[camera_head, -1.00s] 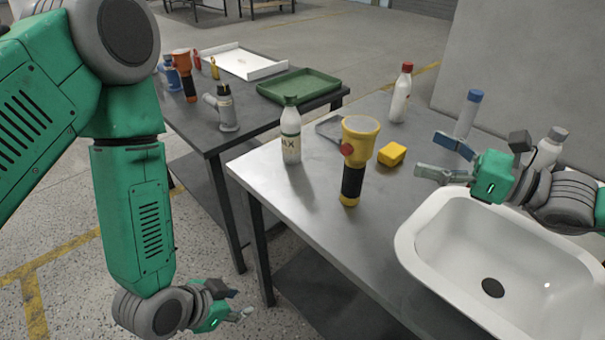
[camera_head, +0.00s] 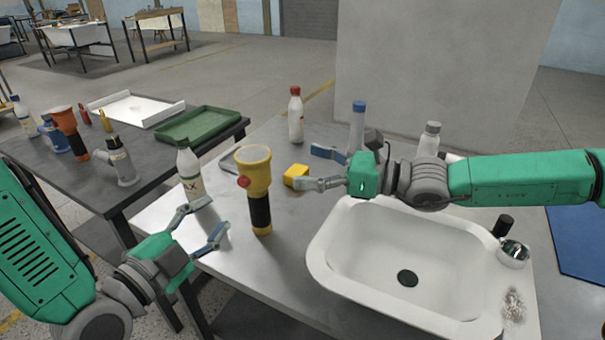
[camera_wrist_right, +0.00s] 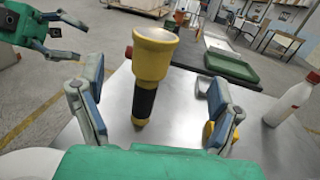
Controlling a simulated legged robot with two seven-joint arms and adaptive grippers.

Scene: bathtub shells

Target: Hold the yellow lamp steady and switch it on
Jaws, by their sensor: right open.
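The yellow lamp (camera_head: 256,180) stands upright on the grey table, with a wide yellow head, a black grip and a red button (camera_head: 243,182) on its left side. In the right wrist view the lamp (camera_wrist_right: 151,65) stands ahead, between the spread fingers but beyond them. My right gripper (camera_head: 318,166) is open and empty, to the right of the lamp and apart from it. My left gripper (camera_head: 207,222) is open and empty, left of the lamp at the table's front edge, with its fingers pointing toward the lamp. It also shows in the right wrist view (camera_wrist_right: 74,38).
A white bottle (camera_head: 190,178) stands close behind my left gripper. A yellow block (camera_head: 296,177) lies between the lamp and my right gripper. A white basin (camera_head: 330,272) fills the right front. Bottles (camera_head: 296,118) stand at the back. A second table (camera_head: 85,186) holds trays and another lamp.

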